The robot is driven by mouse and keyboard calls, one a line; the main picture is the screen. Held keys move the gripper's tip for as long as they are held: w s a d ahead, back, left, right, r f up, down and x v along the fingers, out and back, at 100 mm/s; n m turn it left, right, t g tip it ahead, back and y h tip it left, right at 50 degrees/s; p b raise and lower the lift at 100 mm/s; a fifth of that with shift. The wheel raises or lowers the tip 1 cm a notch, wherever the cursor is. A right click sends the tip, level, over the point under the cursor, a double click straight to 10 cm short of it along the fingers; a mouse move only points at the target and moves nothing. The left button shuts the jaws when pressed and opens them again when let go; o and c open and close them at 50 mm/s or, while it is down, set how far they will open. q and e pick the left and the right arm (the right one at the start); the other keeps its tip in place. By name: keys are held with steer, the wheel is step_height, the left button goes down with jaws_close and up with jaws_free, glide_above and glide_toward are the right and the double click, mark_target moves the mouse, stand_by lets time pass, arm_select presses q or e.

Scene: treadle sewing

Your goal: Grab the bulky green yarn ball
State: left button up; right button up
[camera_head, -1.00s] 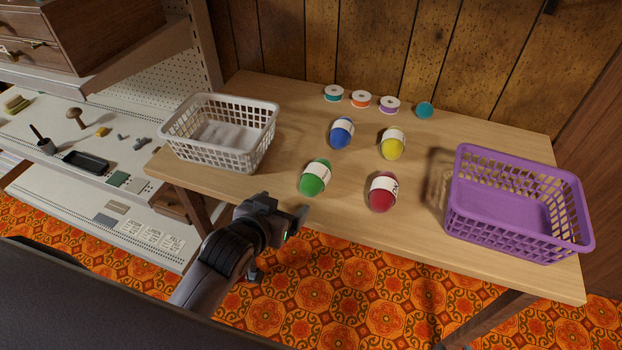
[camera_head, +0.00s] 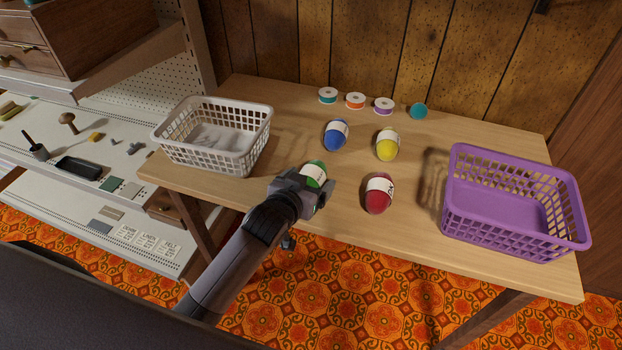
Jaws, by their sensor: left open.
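The green yarn ball (camera_head: 315,169) with a white band lies near the front edge of the wooden table, left of the red ball. My left gripper (camera_head: 318,192) is open and is over the front side of the green ball, hiding much of it. I cannot tell whether the fingers touch it. My right gripper is not in view.
A red ball (camera_head: 378,196), a blue ball (camera_head: 335,136) and a yellow ball (camera_head: 387,147) lie close by on the table (camera_head: 340,228). A white basket (camera_head: 215,152) stands left and a purple basket (camera_head: 500,237) right. Several small spools (camera_head: 356,101) line the back.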

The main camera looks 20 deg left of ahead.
arm_select(q)
steer(key=shift+w+f, duration=0.1)
steer(key=shift+w, duration=0.15)
steer(key=c, duration=1)
steer(key=shift+c, duration=0.2)
